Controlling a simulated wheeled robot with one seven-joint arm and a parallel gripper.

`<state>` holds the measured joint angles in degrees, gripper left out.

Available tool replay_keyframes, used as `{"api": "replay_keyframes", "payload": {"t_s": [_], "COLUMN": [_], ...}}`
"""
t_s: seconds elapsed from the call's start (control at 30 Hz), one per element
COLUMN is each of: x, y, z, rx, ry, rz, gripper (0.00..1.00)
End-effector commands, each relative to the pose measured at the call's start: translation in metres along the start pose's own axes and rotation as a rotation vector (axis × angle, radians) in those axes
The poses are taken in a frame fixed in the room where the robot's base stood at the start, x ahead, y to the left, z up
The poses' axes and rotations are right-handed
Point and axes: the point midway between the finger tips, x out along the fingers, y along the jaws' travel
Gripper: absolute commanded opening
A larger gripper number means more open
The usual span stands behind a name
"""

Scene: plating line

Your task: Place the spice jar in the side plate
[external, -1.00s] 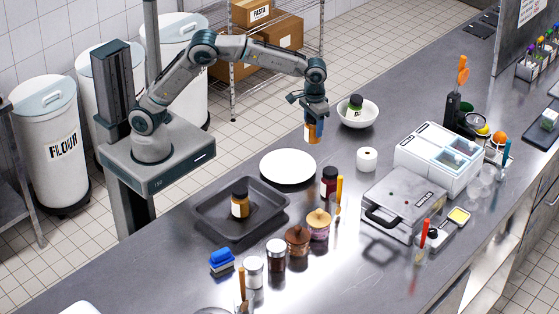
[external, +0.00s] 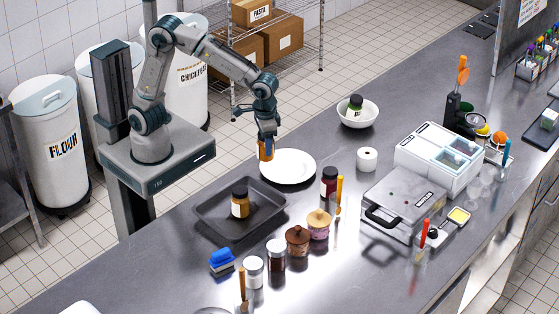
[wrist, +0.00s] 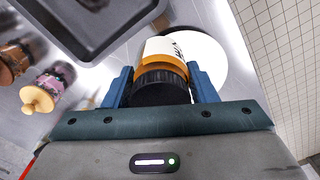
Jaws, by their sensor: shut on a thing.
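My gripper (external: 266,137) is shut on an orange spice jar (external: 266,150) with a white label. In the wrist view the jar (wrist: 166,66) sits between the two blue fingers, its black cap towards the camera. The white side plate (external: 290,166) lies flat on the steel counter. The jar is held at the plate's left edge in the external view, seemingly above the counter. In the wrist view the plate (wrist: 213,62) is partly hidden behind the jar and the right finger.
A dark tray (external: 215,231) with another brown jar (external: 240,201) stands in front of the plate. A white bowl (external: 372,121) holding a green-labelled jar is farther back.

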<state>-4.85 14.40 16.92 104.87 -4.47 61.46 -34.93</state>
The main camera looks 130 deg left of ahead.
Motion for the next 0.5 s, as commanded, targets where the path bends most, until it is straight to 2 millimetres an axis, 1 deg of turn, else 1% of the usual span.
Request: {"api": "replay_keyframes", "payload": {"t_s": [0.03,0.1,0.3,0.4,0.5], "x": [0.006,0.015,0.041,0.05,0.055], "y": [-0.007,-0.015,-0.034,-0.04,-0.043], "z": [-0.012,-0.026,-0.065,-0.077,-0.084], "rx": [-0.008,-0.01,-0.007,-0.005,-0.004], "ry": [-0.002,-0.002,-0.001,-0.002,0.0], "rz": [-0.004,-0.003,-0.002,-0.001,0.0], "gripper": [0.22,0.22,0.22,0.22,0.22]}}
